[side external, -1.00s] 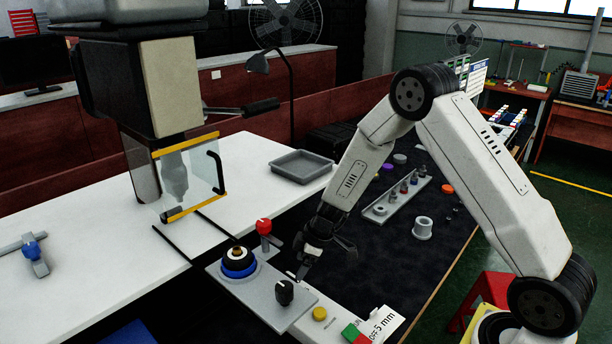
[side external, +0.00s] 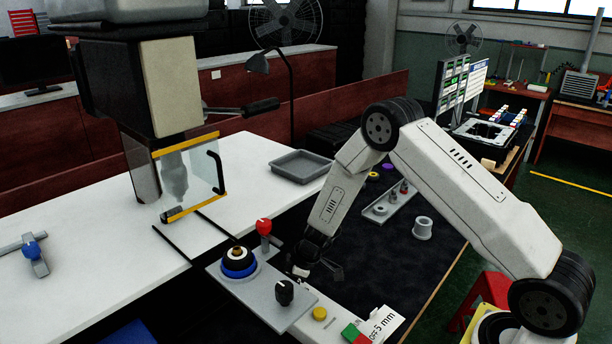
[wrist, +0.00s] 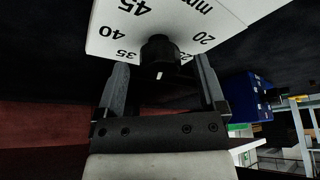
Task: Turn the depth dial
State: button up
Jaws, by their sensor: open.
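In the wrist view, a black dial knob (wrist: 160,50) stands on a white scale plate (wrist: 110,28) marked with numbers including 20, 35, 40 and 45, and "mm". A small white mark shows on the knob. My gripper (wrist: 162,68) is open, one finger on each side of the knob, with dark gaps between; contact is not visible. In the side view, my gripper (side external: 318,274) is low over the bench, right of a black knob (side external: 284,291) on a grey plate. I cannot tell whether this is the same knob; no numbered scale is visible there.
A red-topped lever (side external: 264,228) and a blue-ringed round fitting (side external: 239,262) stand left of my gripper. A yellow button (side external: 319,313) and a "5 mm" sign (side external: 384,323) are in front. A grey part rack (side external: 382,211) lies behind right. Blue box (wrist: 247,98) is right in the wrist view.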

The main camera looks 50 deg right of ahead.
jog(key=shift+f, duration=0.15)
grip_shut()
jog(key=shift+m, duration=0.4)
jog(key=shift+a+m+t+h, duration=0.15)
jog(key=shift+m+t+h, duration=0.45)
jog(key=shift+m, duration=1.2)
jog(key=shift+m+h, duration=0.4)
jog(key=shift+m, duration=0.2)
grip_release()
